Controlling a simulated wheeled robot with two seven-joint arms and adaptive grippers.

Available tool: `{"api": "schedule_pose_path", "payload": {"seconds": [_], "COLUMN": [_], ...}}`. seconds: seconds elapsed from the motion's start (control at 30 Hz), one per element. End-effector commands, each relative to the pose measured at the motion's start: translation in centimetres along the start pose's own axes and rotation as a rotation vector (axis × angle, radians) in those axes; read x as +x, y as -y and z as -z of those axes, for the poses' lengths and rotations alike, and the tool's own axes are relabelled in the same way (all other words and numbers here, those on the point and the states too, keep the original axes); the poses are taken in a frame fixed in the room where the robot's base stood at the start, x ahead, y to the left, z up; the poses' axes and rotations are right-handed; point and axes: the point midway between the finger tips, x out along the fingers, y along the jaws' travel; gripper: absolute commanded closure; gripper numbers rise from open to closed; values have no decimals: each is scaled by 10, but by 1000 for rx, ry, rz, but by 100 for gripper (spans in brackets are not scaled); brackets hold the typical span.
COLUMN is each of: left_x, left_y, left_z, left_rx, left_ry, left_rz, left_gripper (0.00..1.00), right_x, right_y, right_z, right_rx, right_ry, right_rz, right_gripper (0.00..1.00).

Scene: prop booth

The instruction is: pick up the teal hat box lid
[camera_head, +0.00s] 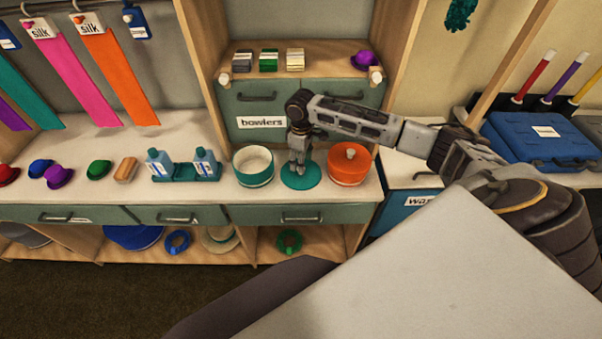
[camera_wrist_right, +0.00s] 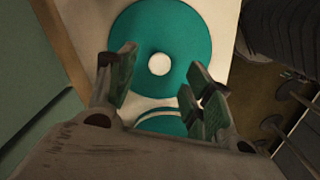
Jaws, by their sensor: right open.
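The teal hat box lid (camera_head: 303,183) lies flat on the white counter, between a white round box and an orange round box. In the right wrist view the teal lid (camera_wrist_right: 190,38) shows as a disc with a white knob (camera_wrist_right: 159,64) near its middle. My right gripper (camera_head: 298,168) points down over the lid and hides part of it in the head view. In the wrist view the right gripper (camera_wrist_right: 160,85) has its two fingers apart, with nothing between them; I cannot tell its exact height above the lid. My left gripper is not in view.
The open white box with teal trim (camera_head: 253,165) stands close left of the lid. The orange box (camera_head: 348,166) stands close right. Teal trays with bottles (camera_head: 185,171) sit farther left. A shelf (camera_head: 310,73) rises behind. A blue case (camera_head: 540,137) stands at right.

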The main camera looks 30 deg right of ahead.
Motion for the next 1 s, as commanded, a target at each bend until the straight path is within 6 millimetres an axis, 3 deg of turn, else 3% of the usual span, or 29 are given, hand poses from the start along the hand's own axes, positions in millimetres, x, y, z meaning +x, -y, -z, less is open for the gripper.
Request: {"api": "schedule_pose_path", "payload": {"seconds": [0.4,0.63,0.97,1.0], "left_x": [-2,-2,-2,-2], "left_y": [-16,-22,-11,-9], "left_z": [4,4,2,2], "left_rx": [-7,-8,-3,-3], "left_ry": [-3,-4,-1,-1], "left_rz": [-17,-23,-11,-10], "left_gripper": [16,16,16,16], "right_x": [42,46,46,46], "right_y": [0,0,0,0], "right_z": [0,0,0,0], "right_rx": [0,-1,-1,-1], "right_ry": [1,1,1,1], "right_rz": [-1,-1,-1,-1], "right_gripper": [49,49,49,54]}}
